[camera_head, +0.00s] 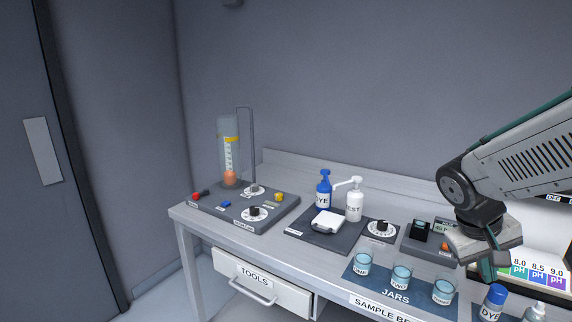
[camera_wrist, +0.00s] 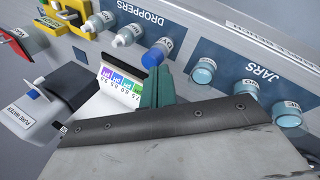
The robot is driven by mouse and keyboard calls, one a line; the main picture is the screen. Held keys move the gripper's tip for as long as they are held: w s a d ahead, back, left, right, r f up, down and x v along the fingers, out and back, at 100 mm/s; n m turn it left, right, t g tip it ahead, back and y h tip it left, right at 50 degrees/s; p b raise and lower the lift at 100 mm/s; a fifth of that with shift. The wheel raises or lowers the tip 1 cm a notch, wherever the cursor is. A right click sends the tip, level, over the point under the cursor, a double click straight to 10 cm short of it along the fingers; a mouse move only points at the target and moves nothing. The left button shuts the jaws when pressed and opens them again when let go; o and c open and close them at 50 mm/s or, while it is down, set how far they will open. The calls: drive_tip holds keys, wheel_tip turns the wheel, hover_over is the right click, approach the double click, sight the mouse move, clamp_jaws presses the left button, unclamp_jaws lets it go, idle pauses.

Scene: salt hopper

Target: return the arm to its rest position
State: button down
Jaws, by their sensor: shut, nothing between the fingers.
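My arm reaches in from the right in the head view. My gripper (camera_head: 488,268) points down over the right part of the bench, just right of the three jars. In the wrist view the teal fingers of my gripper (camera_wrist: 155,88) are together with nothing between them. A pH colour chart (camera_wrist: 122,82) lies beside the fingers in that view. In the head view the chart (camera_head: 540,272) is partly hidden behind my gripper.
Three glass jars (camera_head: 402,276) of pale blue liquid stand on the JARS mat (camera_head: 375,290). A blue-capped dye bottle (camera_head: 493,300) is close to my gripper. Pump bottles (camera_head: 324,190) and a cylinder apparatus (camera_head: 229,150) stand further left. A wall closes the back.

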drive_tip(key=s+a+r+y, duration=0.2)
drive_tip(key=s+a, duration=0.4)
drive_tip(key=s, duration=0.1)
drive_tip(key=s+a+r+n+t+y, duration=0.1)
drive_tip(key=s+a+r+y, duration=0.2)
drive_tip(key=s+a, duration=0.3)
drive_tip(key=shift+s+a+t, duration=0.15)
drive_tip(key=shift+s+t, duration=0.15)
drive_tip(key=shift+s, duration=0.5)
